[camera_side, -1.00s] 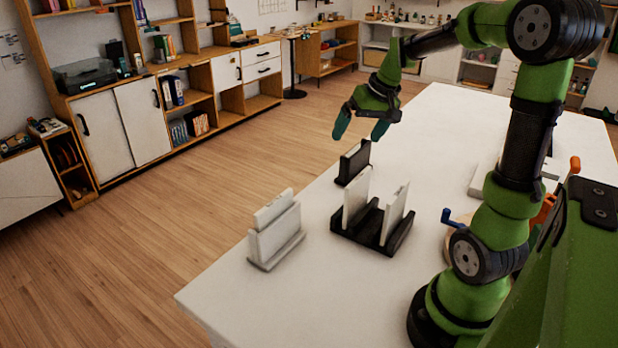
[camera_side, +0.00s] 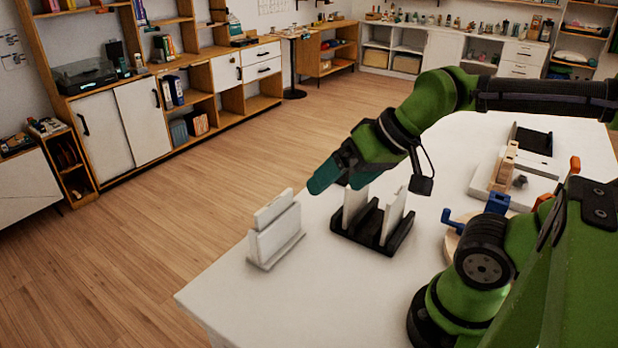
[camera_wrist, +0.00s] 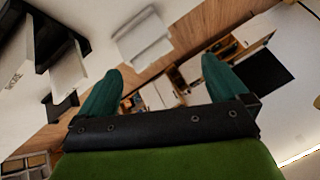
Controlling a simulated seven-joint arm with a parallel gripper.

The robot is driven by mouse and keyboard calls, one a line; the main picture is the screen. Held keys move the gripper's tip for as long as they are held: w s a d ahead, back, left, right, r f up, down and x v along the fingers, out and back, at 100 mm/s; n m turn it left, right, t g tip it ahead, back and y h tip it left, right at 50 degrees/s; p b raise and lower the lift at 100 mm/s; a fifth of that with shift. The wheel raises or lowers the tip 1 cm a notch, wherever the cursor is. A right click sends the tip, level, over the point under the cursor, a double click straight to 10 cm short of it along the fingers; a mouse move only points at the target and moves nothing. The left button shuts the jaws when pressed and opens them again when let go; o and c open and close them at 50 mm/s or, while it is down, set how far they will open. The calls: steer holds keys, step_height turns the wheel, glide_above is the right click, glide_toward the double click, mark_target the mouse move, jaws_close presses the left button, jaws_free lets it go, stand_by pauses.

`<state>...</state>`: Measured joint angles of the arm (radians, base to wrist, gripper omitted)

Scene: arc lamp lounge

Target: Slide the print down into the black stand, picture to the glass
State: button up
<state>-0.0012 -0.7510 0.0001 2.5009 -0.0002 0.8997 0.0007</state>
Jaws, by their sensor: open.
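My gripper (camera_side: 336,184) is open and empty, pointing down-left above the table, left of and above the black rack. In the wrist view its two green fingers (camera_wrist: 160,88) are spread apart with nothing held between them. The black slotted rack (camera_side: 364,240) holds two upright white panels, a left one (camera_side: 354,205) and a right one (camera_side: 394,214). Which is the print, and its picture side, I cannot tell. The small black stand behind the rack is almost wholly hidden by my gripper. A white stand (camera_side: 275,243) holds an upright panel (camera_side: 273,208).
The white table (camera_side: 235,288) has free room at its front left. At the right are a wooden block (camera_side: 503,168), blue and orange clamp-like parts and a dark flat piece (camera_side: 531,140). Shelves (camera_side: 200,100) stand well away across the floor.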

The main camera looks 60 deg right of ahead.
steer(key=shift+c, duration=0.5)
steer(key=c, duration=1)
